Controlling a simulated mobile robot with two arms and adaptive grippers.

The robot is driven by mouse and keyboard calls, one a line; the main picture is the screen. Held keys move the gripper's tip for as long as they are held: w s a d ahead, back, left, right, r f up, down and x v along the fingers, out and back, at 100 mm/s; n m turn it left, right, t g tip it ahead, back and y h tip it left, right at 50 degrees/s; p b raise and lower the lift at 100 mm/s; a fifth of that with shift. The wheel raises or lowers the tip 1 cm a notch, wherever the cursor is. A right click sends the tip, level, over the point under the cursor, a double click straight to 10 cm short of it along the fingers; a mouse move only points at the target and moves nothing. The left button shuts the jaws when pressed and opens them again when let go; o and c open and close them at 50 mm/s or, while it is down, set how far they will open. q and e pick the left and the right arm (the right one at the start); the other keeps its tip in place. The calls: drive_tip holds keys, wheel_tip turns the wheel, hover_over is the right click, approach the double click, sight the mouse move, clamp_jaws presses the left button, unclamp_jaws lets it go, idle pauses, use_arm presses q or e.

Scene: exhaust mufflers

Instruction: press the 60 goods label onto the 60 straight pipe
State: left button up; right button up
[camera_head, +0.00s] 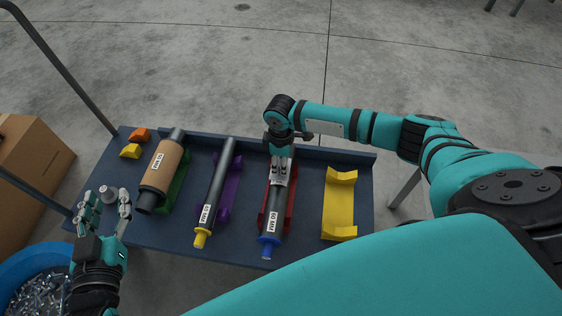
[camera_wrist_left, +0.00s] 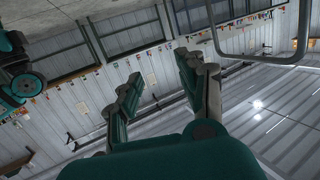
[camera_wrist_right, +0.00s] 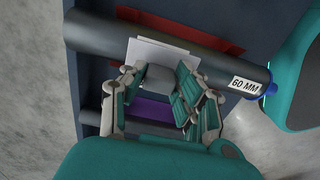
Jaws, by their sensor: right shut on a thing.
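The 60 straight pipe (camera_head: 272,208) is dark with a blue end cap and a "60 MM" tag, and lies in the red cradle (camera_head: 264,205). In the right wrist view the pipe (camera_wrist_right: 100,38) runs across the top. The 60 goods label (camera_wrist_right: 160,52) is a white sheet lying against the pipe's side, with a grey block on its back. My right gripper (camera_head: 281,163) is over the pipe. In its wrist view the right gripper (camera_wrist_right: 160,90) is shut on the label's grey block. My left gripper (camera_head: 107,200) is open and empty at the table's left edge.
On the blue table (camera_head: 305,235) are a brown-wrapped pipe (camera_head: 162,168) in a green cradle, a yellow-capped pipe (camera_head: 220,180) in a purple cradle, and an empty yellow cradle (camera_head: 339,205). Orange (camera_head: 139,134) and yellow (camera_head: 130,151) blocks sit back left. A blue bin (camera_head: 38,256) stands front left.

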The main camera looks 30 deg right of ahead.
drive_tip(key=shift+r+p, duration=0.25)
drive_tip(key=shift+p, duration=0.05)
drive_tip(key=shift+r, duration=0.2)
drive_tip(key=shift+r+p, duration=0.4)
drive_tip(key=shift+p, duration=0.4)
drive_tip(key=shift+r+p, duration=0.35)
drive_tip(key=shift+p, duration=0.05)
drive_tip(key=shift+r+p, duration=0.35)
drive_tip(key=shift+p, duration=0.05)
use_arm(q)
drive_tip(key=s+a+f+g+y, duration=0.1)
drive_tip(key=s+a+f+g, duration=0.1)
drive_tip(key=s+f+g, duration=0.3)
drive_tip(key=s+a+f+g+y, duration=0.2)
drive_tip(key=s+f+g, duration=0.4)
drive_tip(key=s, duration=0.3)
drive_tip(key=shift+s+a+f+n+g, duration=0.25)
drive_tip(key=shift+a+f+n+g, duration=0.05)
drive_tip(key=shift+a+f, duration=0.55)
use_arm(e)
drive_tip(key=shift+r, duration=0.15)
use_arm(q)
drive_tip(key=shift+w+d+r, duration=0.1)
drive_tip(key=shift+w, duration=0.05)
